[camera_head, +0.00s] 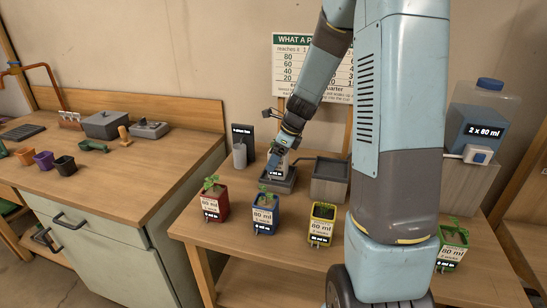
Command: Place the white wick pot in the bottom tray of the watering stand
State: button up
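My gripper (281,152) reaches down at the middle of the table, over a low dark grey tray (291,187) of the watering stand. A small pale pot with a dark label (277,171), apparently the white wick pot, is at the fingertips, in or just above that tray. The gripper hides much of it, and the fingers are too small to show whether they hold it. A taller grey box (329,189) of the stand is just to the right, joined by a dark pipe.
A grey cylinder (240,156) stands left of the tray. A water tank (478,130) is at right.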

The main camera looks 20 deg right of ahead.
jog(key=v, duration=1.2)
jog(key=s+a+r+n+t+h, duration=0.1)
jog(key=s+r+n, duration=0.2)
jog(key=s+n, duration=0.5)
jog(key=s+a+r+n+t+h, duration=0.1)
jog(key=s+a+r+n, duration=0.1)
jog(key=s+n, duration=0.6)
jog(key=s+a+r+n+t+h, duration=0.1)
jog(key=s+a+r+n, duration=0.1)
jog(key=s+r+n, duration=0.3)
jog(key=s+n, duration=0.3)
jog(key=s, duration=0.2)
jog(key=shift+s+n+h, duration=0.15)
jog(key=shift+n+h, duration=0.25)
jog(key=shift+c, duration=0.4)
